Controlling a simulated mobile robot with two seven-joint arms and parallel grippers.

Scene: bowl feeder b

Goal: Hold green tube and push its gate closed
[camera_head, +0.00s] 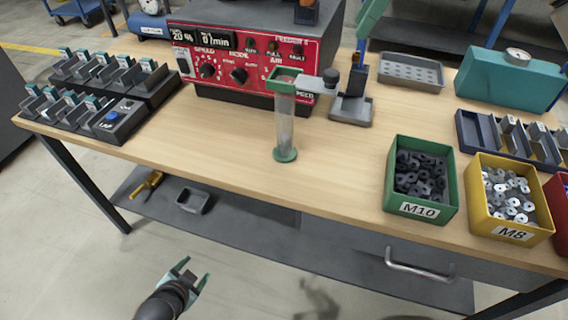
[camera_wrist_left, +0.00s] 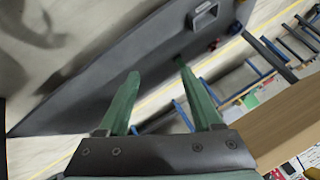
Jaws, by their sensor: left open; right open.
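The green tube (camera_head: 284,122) is a clear upright cylinder with a green top and a round green foot, near the front edge of the table. A grey arm from a small stand (camera_head: 351,106) reaches its top. The gate cannot be clearly made out. My left gripper (camera_head: 191,276) is in front of and below the table edge, well away from the tube, open and empty. In the left wrist view its two green fingers (camera_wrist_left: 157,92) are spread with nothing between them.
A red control box (camera_head: 250,62) stands behind the tube. A green M10 bin (camera_head: 421,208) and a yellow M8 bin (camera_head: 509,232) hold metal parts at right. Dark racks (camera_head: 110,95) stand at left. The tabletop (camera_head: 210,135) left of the tube is clear.

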